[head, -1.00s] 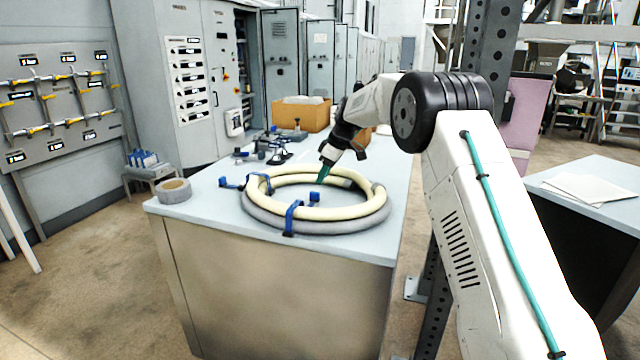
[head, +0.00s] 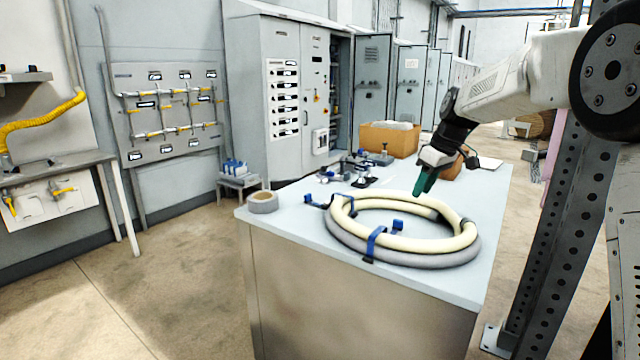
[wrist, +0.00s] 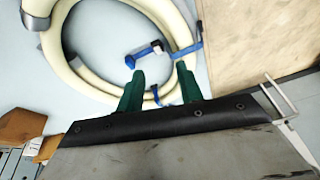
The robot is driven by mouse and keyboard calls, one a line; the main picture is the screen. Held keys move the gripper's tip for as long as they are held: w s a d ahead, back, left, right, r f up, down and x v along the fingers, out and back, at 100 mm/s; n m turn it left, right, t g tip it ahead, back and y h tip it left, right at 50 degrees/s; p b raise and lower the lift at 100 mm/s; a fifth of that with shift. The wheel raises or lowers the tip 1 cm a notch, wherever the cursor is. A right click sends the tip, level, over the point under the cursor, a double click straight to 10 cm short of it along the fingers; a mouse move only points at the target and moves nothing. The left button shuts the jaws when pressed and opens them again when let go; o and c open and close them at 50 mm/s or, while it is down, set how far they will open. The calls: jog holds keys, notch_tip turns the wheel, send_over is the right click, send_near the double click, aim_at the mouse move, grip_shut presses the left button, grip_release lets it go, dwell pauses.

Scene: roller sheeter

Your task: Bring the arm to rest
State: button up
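My gripper (head: 424,183) has green fingers and hangs above the far side of a coiled hose on the workbench. In the wrist view my gripper (wrist: 160,88) shows its two fingers spread apart with nothing between them. The coiled hose (head: 463,238), cream above and grey below, lies flat and is bound with blue straps (head: 374,243). My white arm reaches in from the right side of the head view.
The workbench (head: 300,229) also carries a grey tape roll (head: 262,202), several dark clamp-like tools (head: 345,172) and a cardboard box (head: 389,139). A perforated steel post (head: 556,190) stands close on the right. Open floor lies to the left.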

jog(key=s+a+r+m, duration=0.1)
jog(key=s+r+m, duration=0.3)
jog(key=s, duration=1.1)
jog(key=s+f+m+h, duration=0.1)
jog(key=s+f+m, duration=0.1)
jog(key=s, duration=1.4)
jog(key=s+f+m+g+h, duration=0.1)
jog(key=s+f, duration=0.4)
jog(key=s, duration=1.1)
jog(key=shift+s+d+m+h, duration=0.3)
jog(key=shift+d+m+h, duration=0.1)
jog(key=shift+m, duration=0.3)
jog(key=shift+f, duration=0.1)
